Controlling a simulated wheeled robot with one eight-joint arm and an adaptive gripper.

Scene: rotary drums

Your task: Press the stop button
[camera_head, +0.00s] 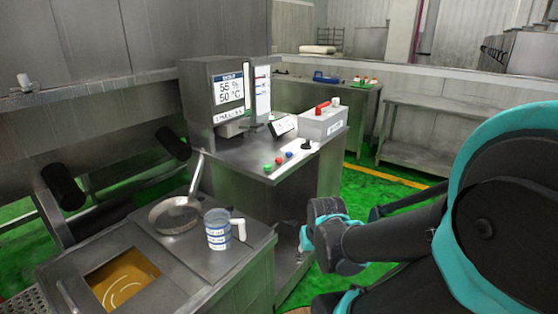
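A steel control desk (240,155) stands in the middle of the head view. On its front edge is a short row of coloured buttons: a green one (267,168), a red one (279,160) and a blue one (289,154). Another small red and white control (305,145) sits just right of them. No stop label is readable at this size. My black and teal arm comes in from the right, in front of and below the desk's right side, apart from the buttons. My gripper's fingers do not show.
A screen unit (228,88) and a grey box (322,122) with red and white tops stand on the desk. A black knob (306,144) rises near the buttons. A pan (174,214) and a measuring jug (217,229) are on the front-left counter. Green floor lies right.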

